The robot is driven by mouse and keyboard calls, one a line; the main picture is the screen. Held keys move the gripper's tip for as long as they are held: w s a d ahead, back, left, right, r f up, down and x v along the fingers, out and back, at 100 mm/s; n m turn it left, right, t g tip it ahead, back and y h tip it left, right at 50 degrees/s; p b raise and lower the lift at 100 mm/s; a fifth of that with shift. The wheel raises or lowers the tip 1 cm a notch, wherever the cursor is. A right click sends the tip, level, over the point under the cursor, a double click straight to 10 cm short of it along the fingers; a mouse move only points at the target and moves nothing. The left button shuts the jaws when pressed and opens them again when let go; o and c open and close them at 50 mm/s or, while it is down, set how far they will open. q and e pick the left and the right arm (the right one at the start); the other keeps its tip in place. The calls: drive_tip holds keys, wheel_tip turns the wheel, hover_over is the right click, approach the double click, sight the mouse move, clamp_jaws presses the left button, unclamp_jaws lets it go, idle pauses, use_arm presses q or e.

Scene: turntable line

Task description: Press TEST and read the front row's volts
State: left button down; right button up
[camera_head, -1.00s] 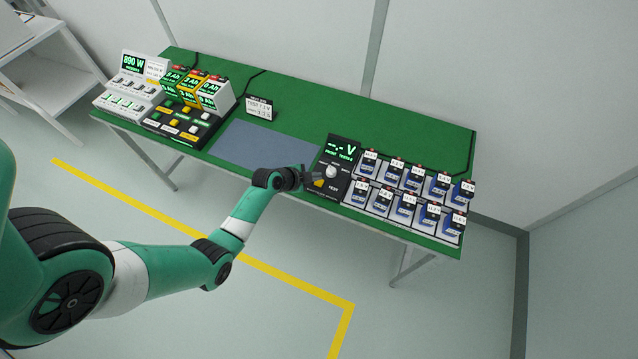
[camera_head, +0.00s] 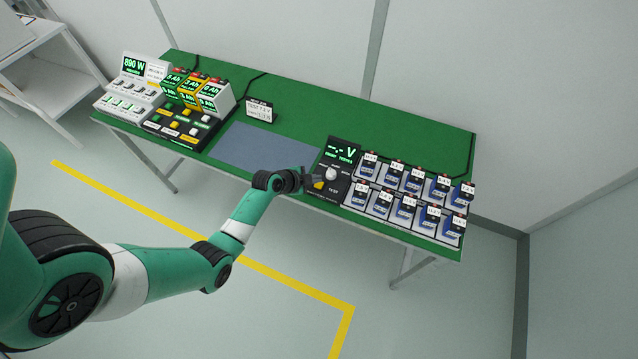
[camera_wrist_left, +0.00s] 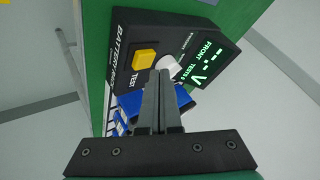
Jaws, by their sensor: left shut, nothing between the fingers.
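The black battery tester (camera_head: 334,189) stands on the green bench, left of the battery racks. Its display (camera_head: 343,150) reads "-.- V" in green, with a line that looks like "FRONT TESTS" in the left wrist view (camera_wrist_left: 204,62). The yellow TEST button (camera_wrist_left: 145,60) and the pale knob (camera_wrist_left: 168,66) are on its panel. My left gripper (camera_wrist_left: 158,85) is shut and empty, its fingertips over the panel close to the knob and button; contact cannot be told. The front row of blue batteries (camera_head: 405,211) sits in the rack, its labels too small to read. My right gripper is not in view.
A back row of batteries (camera_head: 414,180) stands behind the front row. A grey mat (camera_head: 262,147) lies clear left of the tester. Farther left are a button panel (camera_head: 180,127), several Ah units (camera_head: 208,96) and a white 890 W unit (camera_head: 133,85).

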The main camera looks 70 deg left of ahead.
sight(316, 185)
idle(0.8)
use_arm(q)
drive_tip(key=shift+f+b, duration=0.4)
drive_tip(key=shift+b, duration=0.05)
drive_tip(key=shift+f+b, duration=0.4)
drive_tip(key=shift+f, duration=0.05)
idle(0.4)
drive_tip(key=shift+r, duration=0.1)
drive_tip(key=shift+r+p, duration=0.75)
drive_tip(key=shift+r, duration=0.05)
wheel_tip(316, 185, up, 5)
drive_tip(key=p, duration=0.4)
drive_tip(key=shift+p, duration=0.3)
